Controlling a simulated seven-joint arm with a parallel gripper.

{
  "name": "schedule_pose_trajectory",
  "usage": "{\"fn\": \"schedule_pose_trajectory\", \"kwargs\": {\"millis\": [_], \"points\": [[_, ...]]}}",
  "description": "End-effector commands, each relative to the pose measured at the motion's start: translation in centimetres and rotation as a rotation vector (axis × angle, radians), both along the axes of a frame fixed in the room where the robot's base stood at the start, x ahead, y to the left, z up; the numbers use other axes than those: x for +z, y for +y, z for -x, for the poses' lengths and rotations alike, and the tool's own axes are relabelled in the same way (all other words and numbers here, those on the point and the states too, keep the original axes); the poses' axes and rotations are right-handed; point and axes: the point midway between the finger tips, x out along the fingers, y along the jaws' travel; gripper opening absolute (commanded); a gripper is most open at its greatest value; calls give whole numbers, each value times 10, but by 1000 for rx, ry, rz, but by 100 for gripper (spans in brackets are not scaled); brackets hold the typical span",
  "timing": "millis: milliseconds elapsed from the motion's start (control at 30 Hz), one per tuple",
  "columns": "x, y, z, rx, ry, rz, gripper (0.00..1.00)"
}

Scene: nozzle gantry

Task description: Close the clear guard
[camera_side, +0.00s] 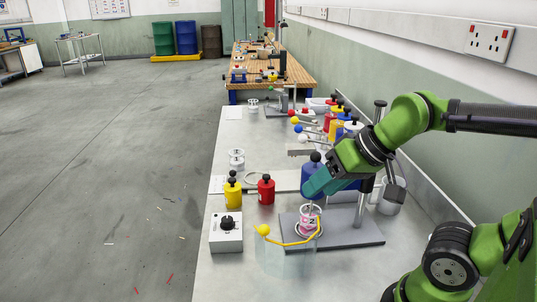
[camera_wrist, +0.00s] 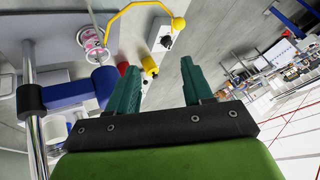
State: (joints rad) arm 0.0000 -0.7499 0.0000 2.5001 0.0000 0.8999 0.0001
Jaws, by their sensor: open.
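The clear guard (camera_side: 286,263) is a faint transparent panel, low at the front of the grey stand's base plate (camera_side: 350,238). A bent yellow bar (camera_side: 292,243) with a yellow ball knob (camera_side: 263,230) runs along it. In the wrist view the bar (camera_wrist: 135,7) and ball (camera_wrist: 178,23) are at the top; the panel is hard to make out there. A clear-and-pink spool-like part (camera_side: 311,222) stands on the base, beside the bar. My gripper (camera_side: 314,187) is above and behind the knob, apart from it. In the wrist view its teal fingers (camera_wrist: 160,78) are spread and empty.
A blue nozzle head (camera_side: 311,176) on a metal post (camera_side: 362,205) stands close to my gripper. Yellow (camera_side: 233,192) and red (camera_side: 266,190) bottles and a grey knob box (camera_side: 226,233) are to the left. More coloured bottles line the wall side.

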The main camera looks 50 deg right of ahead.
Motion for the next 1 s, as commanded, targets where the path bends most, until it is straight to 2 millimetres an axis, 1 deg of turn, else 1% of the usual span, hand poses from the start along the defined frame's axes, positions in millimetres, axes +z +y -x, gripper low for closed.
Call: {"fn": "schedule_pose_trajectory", "kwargs": {"millis": [33,67,100,167,233,300,367,500,667,700,800,900,1000], "points": [[0,1,0,7,1,0,42],[-1,4,0,15,4,0,37],[-3,8,0,35,15,1,31],[-6,20,-2,88,35,15,22],[-8,40,-5,231,65,94,11],[-9,57,-5,458,79,236,1],[-9,68,-5,651,80,356,0],[-8,90,-3,1110,71,626,0],[-4,109,-1,1632,45,906,0],[-3,113,-1,1758,38,968,0],[2,119,-1,2062,19,1112,0],[7,121,-2,2330,4,1227,0],[13,118,-3,2531,-6,1306,0]]}}
